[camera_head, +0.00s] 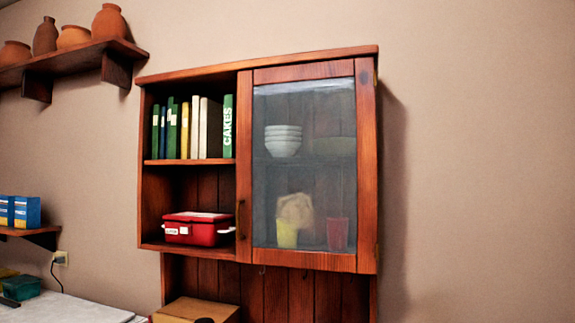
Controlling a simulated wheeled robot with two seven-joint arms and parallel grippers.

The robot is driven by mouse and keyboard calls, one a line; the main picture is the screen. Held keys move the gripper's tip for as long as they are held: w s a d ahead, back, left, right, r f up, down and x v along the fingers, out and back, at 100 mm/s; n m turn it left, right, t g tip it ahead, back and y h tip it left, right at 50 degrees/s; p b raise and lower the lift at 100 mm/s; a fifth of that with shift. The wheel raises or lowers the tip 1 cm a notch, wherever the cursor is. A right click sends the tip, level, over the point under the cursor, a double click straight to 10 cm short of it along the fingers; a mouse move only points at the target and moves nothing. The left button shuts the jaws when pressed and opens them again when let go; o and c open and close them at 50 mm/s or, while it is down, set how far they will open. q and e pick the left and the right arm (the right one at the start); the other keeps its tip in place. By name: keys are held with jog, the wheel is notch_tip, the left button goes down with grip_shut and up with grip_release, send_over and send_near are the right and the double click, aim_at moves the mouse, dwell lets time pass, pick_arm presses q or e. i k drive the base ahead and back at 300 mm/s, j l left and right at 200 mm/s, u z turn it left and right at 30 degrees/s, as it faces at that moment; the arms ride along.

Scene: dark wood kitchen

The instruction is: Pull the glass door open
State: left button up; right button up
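The glass door (304,165) has a reddish wood frame and a hazy pane. It forms the right half of a wall cabinet and looks shut. A dark vertical handle (241,219) sits low on the left side of its frame. Through the glass I see stacked white bowls (283,141) on the upper shelf, and a yellow cup (287,235) and a red cup (338,234) on the lower one.
The open left half of the cabinet holds several books (204,128) and a red box (196,229). A cardboard box (196,310) stands below. A shelf with clay pots (108,22) hangs at upper left. The wall right of the cabinet (480,160) is bare.

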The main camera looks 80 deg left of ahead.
aim_at(365, 261)
jog(key=u, duration=2.15)
